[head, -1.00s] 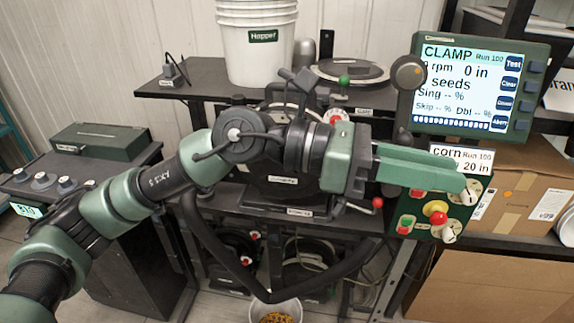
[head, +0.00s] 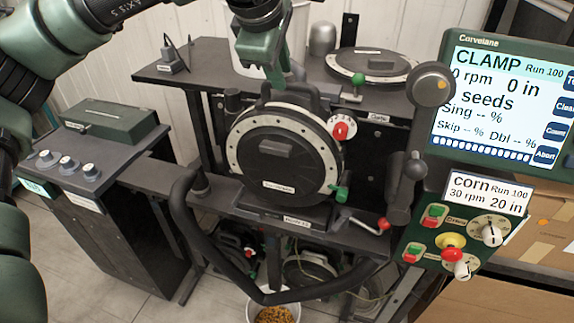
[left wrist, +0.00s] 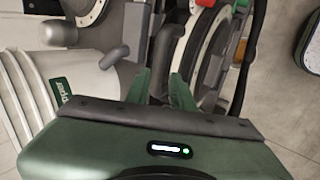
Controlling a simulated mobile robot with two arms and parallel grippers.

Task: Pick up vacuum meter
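A round black meter with a pale, dotted rim (head: 285,155) stands upright on the bench stand and is probably the vacuum meter. A dark handle-like part is at its top. My left gripper (head: 264,76) points down at the meter's top, its palm partly cut off by the upper edge. In the left wrist view its green fingers (left wrist: 158,86) are apart, with the meter's rim (left wrist: 212,58) just beyond and right of them. My right gripper is not in view.
A white hopper bucket (left wrist: 28,95) is close left of the gripper in the left wrist view. A flat round disc (head: 372,66) lies on the back shelf. A screen reading CLAMP (head: 505,95) and a knob panel (head: 462,235) stand right. A black curved tube (head: 190,235) crosses in front.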

